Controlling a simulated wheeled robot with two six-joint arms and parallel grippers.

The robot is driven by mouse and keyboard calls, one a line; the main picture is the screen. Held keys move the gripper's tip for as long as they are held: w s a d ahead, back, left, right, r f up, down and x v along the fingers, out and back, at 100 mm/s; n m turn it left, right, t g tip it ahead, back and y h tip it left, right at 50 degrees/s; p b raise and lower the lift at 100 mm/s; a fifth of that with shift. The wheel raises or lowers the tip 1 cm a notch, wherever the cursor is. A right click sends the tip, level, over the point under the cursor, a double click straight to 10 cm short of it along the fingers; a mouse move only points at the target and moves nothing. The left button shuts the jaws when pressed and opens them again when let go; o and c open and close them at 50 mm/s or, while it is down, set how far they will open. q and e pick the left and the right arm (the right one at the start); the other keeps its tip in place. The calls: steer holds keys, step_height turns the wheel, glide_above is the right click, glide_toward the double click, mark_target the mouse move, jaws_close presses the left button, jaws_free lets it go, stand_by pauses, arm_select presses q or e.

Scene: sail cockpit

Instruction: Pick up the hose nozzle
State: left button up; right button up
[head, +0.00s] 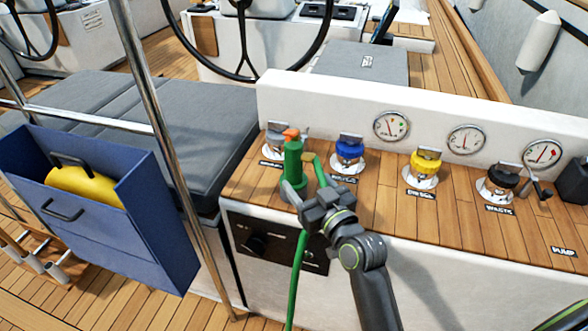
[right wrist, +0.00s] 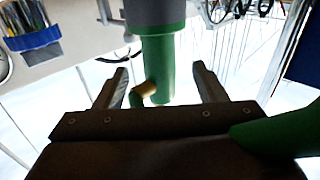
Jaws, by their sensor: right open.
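The hose nozzle (head: 293,163) is green with an orange top. It stands upright at the left end of the wooden-topped console, and a green hose (head: 298,275) hangs down the console's front. My right gripper (head: 303,200) is low at the nozzle's near side, with its jaws open. In the right wrist view the nozzle's green body (right wrist: 158,65) shows between the two spread fingers (right wrist: 160,72), with a gap visible on each side. A small tan part sticks out beside the body. The nozzle's base is partly hidden by the gripper. My left gripper is out of view.
Blue (head: 348,155), yellow (head: 423,167) and black (head: 500,184) deck fillers stand in a row to the right, before a white panel with gauges (head: 466,139). A steel rail (head: 160,130) and a blue box (head: 140,215) holding a yellow object are at left.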

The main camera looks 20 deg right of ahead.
mark_target(298, 170)
steer(key=shift+w+a+r+p, duration=0.1)
steer(key=shift+w+a, duration=0.05)
steer(key=shift+w, duration=0.9)
steer(key=shift+w+a+r+p, duration=0.1)
steer(key=shift+w+a+p, duration=0.1)
steer(key=shift+w, duration=0.8)
steer(key=shift+w+a+p, duration=0.1)
steer(key=shift+w+a, duration=0.05)
steer(key=shift+w, duration=0.9)
steer(key=shift+r, duration=0.1)
steer(key=c, duration=1.3)
